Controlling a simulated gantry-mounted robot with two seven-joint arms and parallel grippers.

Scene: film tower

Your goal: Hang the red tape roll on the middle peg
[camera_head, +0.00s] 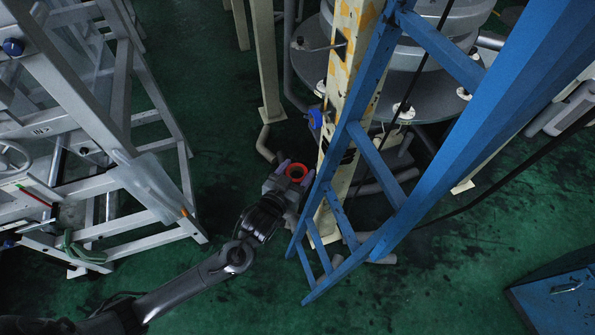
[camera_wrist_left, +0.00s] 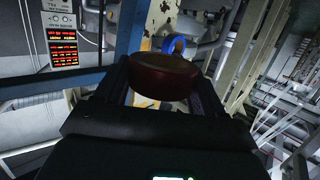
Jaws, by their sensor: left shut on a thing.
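The red tape roll (camera_head: 297,179) is in my left gripper (camera_head: 288,175), which is shut on it. In the left wrist view the roll looks dark red (camera_wrist_left: 162,76) and sits between the two fingers (camera_wrist_left: 163,90). A worn cream and yellow post (camera_head: 340,105) stands just right of the roll, which is apart from it. A blue roll (camera_head: 315,118) hangs at the post; it also shows in the left wrist view (camera_wrist_left: 176,43) beyond the red roll. A thin rod (camera_head: 318,46) sticks out left from the post's upper part. I cannot clearly make out the middle peg. My right gripper is not in view.
A blue ladder-like frame (camera_head: 375,165) stands close right of the post. A grey metal ladder (camera_head: 125,185) fills the left side. A round grey platform (camera_head: 420,85) is behind the post. A blue box (camera_head: 555,295) is at lower right. Green floor is clear left of the gripper.

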